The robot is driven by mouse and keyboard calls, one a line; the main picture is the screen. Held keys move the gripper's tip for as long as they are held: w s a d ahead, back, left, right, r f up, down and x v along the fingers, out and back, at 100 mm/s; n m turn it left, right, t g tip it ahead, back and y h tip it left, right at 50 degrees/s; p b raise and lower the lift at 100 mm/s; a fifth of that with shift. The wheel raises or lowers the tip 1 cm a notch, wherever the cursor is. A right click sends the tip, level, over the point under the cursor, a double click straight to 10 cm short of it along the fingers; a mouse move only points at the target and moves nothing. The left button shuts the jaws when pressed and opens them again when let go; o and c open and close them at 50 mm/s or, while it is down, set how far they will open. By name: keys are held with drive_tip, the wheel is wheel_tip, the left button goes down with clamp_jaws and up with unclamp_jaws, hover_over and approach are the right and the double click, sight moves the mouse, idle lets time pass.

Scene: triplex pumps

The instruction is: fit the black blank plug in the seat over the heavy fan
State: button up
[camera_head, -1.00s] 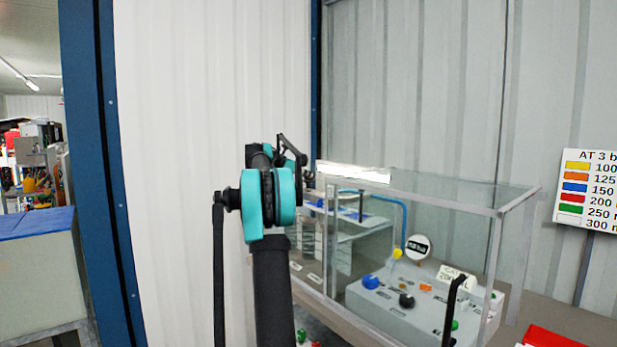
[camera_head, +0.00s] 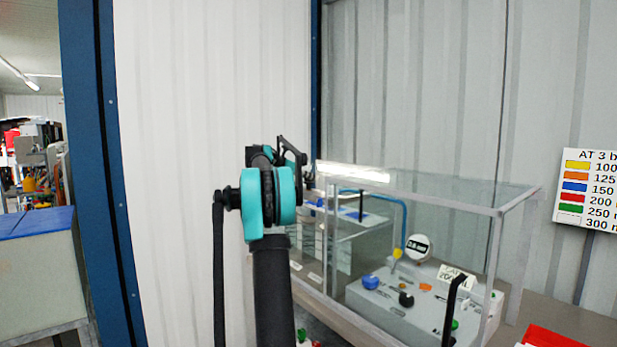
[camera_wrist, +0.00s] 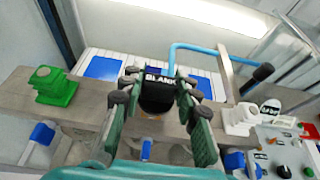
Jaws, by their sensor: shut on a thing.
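The black blank plug (camera_wrist: 156,98), with a dark label reading BLANK on top, sits between the green fingers of my gripper (camera_wrist: 158,80) in the wrist view. My gripper is shut on it. The plug is over a grey-brown beam, and I cannot tell whether it touches the beam. The seat and the heavy fan cannot be made out, and the plug's underside is hidden. In the head view my arm hides the plug.
A green fitting (camera_wrist: 54,86) stands on the beam (camera_wrist: 100,106) at left, a white one (camera_wrist: 238,118) at right. Behind are blue pads and a blue pipe (camera_wrist: 205,47). A clear-walled enclosure (camera_head: 460,204) and grey control box (camera_head: 425,318) stand at right in the head view.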

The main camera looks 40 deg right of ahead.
drive_tip(key=shift+f, duration=1.4)
drive_tip(key=o, duration=1.2)
drive_tip(key=shift+a, duration=0.1)
drive_tip(key=v, duration=1.1)
drive_tip(key=shift+s+a+r, duration=0.15)
drive_tip(key=shift+a+r, duration=0.05)
drive_tip(key=shift+a, duration=0.15)
drive_tip(key=shift+f, duration=0.1)
